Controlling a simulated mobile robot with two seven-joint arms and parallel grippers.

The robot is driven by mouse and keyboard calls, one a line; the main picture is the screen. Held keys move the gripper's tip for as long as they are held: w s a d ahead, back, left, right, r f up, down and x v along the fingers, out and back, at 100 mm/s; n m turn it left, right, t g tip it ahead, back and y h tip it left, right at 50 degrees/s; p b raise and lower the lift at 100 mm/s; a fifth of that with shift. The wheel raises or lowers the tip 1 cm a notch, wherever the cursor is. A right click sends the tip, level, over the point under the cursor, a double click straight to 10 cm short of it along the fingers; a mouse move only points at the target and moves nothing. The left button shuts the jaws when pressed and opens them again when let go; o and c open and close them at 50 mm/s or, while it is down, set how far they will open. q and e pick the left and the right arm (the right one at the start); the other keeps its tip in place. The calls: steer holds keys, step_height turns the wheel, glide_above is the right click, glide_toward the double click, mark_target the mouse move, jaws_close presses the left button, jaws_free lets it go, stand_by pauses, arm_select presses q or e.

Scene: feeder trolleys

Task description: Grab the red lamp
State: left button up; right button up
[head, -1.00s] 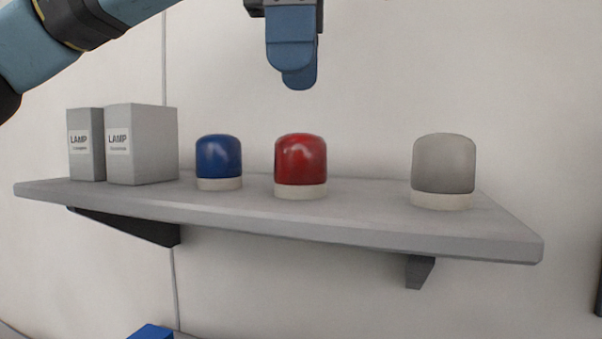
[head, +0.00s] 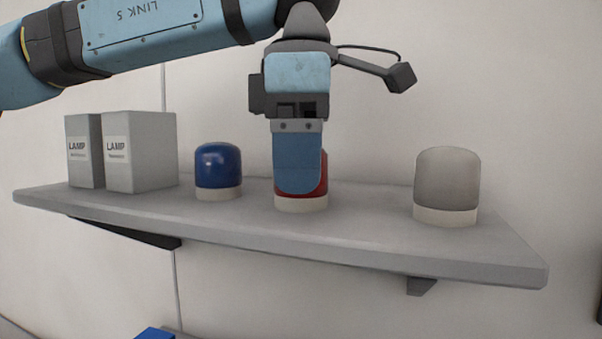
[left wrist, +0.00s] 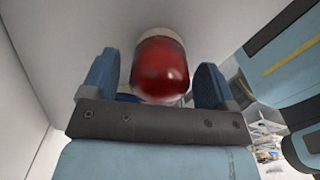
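The red lamp (head: 302,204) stands upright on the shelf, with a red dome and a pale base. In the head view my left gripper (head: 298,186) points down over it, and a blue finger hides most of the dome. In the left wrist view the red lamp (left wrist: 160,72) lies between the two blue fingers of my left gripper (left wrist: 160,82). The fingers are apart, with a gap visible at the left of the dome, so the gripper looks open around the lamp. My right gripper is not in view.
On the grey shelf (head: 370,229), a blue lamp (head: 218,168) stands left of the red one and a grey-white lamp (head: 447,185) stands farther right. Two grey lamp boxes (head: 150,152) stand at the left end. The wall is close behind. Free shelf lies between the red and grey-white lamps.

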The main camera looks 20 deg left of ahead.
arm_select(q)
steer(key=c, duration=0.8)
